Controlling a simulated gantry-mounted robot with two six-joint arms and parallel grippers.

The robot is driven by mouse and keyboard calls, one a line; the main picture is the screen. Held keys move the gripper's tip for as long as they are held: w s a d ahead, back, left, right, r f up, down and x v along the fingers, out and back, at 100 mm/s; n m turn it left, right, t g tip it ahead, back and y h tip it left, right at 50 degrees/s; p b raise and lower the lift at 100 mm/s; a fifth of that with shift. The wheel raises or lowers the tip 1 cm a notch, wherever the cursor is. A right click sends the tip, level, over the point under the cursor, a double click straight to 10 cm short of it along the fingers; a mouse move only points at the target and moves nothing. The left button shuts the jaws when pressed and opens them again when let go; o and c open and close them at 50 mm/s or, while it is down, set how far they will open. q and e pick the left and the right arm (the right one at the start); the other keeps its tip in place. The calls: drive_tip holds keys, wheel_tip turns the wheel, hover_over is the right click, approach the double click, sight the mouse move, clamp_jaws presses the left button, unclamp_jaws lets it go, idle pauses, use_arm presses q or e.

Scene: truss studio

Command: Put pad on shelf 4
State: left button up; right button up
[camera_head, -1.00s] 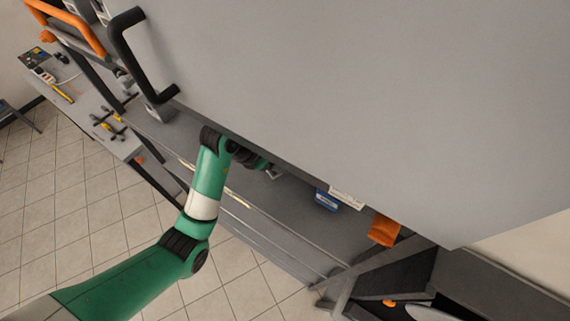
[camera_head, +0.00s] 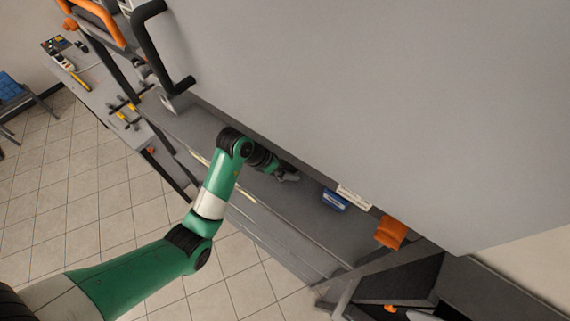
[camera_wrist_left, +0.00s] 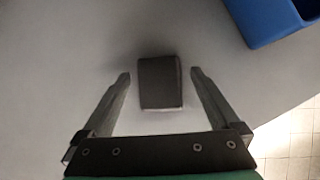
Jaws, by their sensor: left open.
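A dark grey block-like pad (camera_wrist_left: 160,84) lies on a grey surface (camera_wrist_left: 60,70) in the left wrist view. My left gripper (camera_wrist_left: 160,74) is open, with one finger on each side of the pad and a gap on both sides. In the head view my left gripper (camera_head: 290,177) reaches in under a large grey panel (camera_head: 370,100), over a grey shelf surface (camera_head: 295,208). The pad cannot be made out there. My right gripper is out of view.
A blue box (camera_head: 335,201) stands on the shelf right of my gripper, and its blue side (camera_wrist_left: 268,20) also shows in the left wrist view. An orange item (camera_head: 391,232) sits farther right. A side table (camera_head: 92,88) with tools stands at the left.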

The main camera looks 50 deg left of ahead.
sight(285, 164)
use_arm(q)
drive_tip(key=v, duration=0.3)
drive_tip(key=shift+b, duration=0.4)
drive_tip(key=s, duration=0.3)
drive_tip(key=s+a, duration=0.1)
drive_tip(key=s, duration=0.2)
drive_tip(key=s+a, duration=0.1)
drive_tip(key=s, duration=0.4)
drive_tip(key=shift+s+a+r+p, duration=0.1)
drive_tip(key=shift+s+a+p, duration=0.25)
drive_tip(key=shift+s+p, duration=0.05)
